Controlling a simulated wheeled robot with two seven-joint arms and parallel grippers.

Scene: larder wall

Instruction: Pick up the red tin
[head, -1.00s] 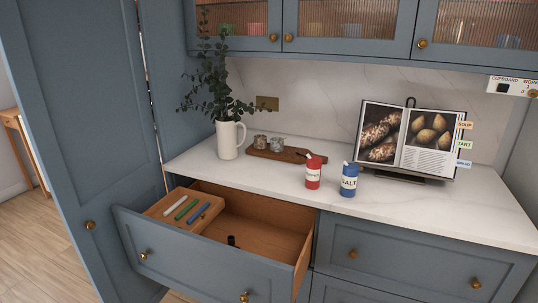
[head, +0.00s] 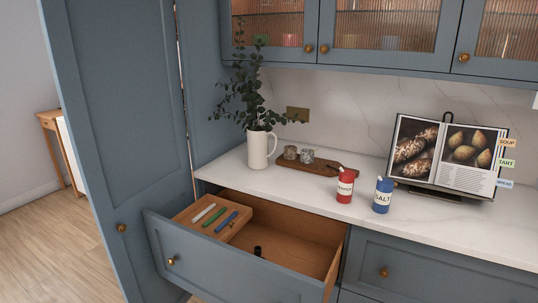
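The red tin (head: 344,186) stands upright on the white counter, with a pale label across its front. It is just left of the blue salt tin (head: 383,195), with a small gap between them. The red tin is near the counter's front edge, behind the right end of the open drawer. Neither of my grippers shows in the head view.
The open drawer (head: 215,262) juts out below the counter (head: 300,184), holding a wooden tray with coloured sticks and a small dark object. A wooden board (head: 325,169), a white jug (head: 258,149) and an open cookbook (head: 446,152) stand behind. Bare counter lies left of the red tin.

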